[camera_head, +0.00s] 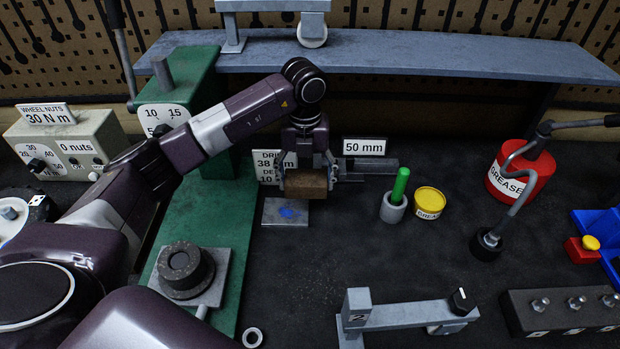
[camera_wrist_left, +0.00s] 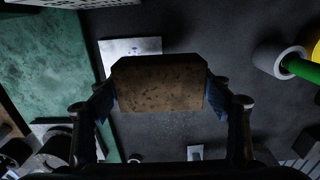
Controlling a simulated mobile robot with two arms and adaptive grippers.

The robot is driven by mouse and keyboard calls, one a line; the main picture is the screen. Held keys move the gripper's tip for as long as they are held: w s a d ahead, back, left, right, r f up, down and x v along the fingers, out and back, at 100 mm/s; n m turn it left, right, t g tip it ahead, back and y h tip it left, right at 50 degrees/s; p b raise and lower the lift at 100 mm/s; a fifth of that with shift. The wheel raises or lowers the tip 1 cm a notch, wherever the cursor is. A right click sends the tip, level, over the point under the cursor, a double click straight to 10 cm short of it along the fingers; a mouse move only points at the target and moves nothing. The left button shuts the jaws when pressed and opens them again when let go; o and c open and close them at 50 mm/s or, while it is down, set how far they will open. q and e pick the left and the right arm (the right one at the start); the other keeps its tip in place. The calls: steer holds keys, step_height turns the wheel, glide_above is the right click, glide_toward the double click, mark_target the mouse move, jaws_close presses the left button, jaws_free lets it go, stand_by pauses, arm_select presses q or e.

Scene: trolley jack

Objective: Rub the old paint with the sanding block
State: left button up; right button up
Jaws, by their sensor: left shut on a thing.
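My left gripper (camera_head: 305,172) is shut on a brown sanding block (camera_head: 304,184), with a finger on each end. The block and both fingers also show in the left wrist view, the block (camera_wrist_left: 160,85) in the middle. The plate (camera_wrist_left: 130,46) is partly covered by the block in the wrist view, where no blue shows. The block appears to be above the plate; I cannot tell the exact gap. My right gripper is not in view.
A green jack (camera_head: 222,200) stands left of the plate. Behind are a sign reading 50 mm (camera_head: 364,147) and a grey shelf (camera_head: 420,58). To the right stand a grey cup with a green stick (camera_head: 393,206), a yellow grease tin (camera_head: 430,201) and a red grease can (camera_head: 520,175).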

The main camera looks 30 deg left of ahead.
arm_select(q)
steer(key=shift+a+f+n, duration=0.2)
steer(key=shift+f+n, duration=0.1)
steer(key=shift+n, duration=0.3)
steer(key=b, duration=0.4)
glide_above(305, 210)
steer(key=shift+f, duration=2.9)
steer(key=shift+f+b, duration=0.65)
steer(key=shift+f, duration=0.35)
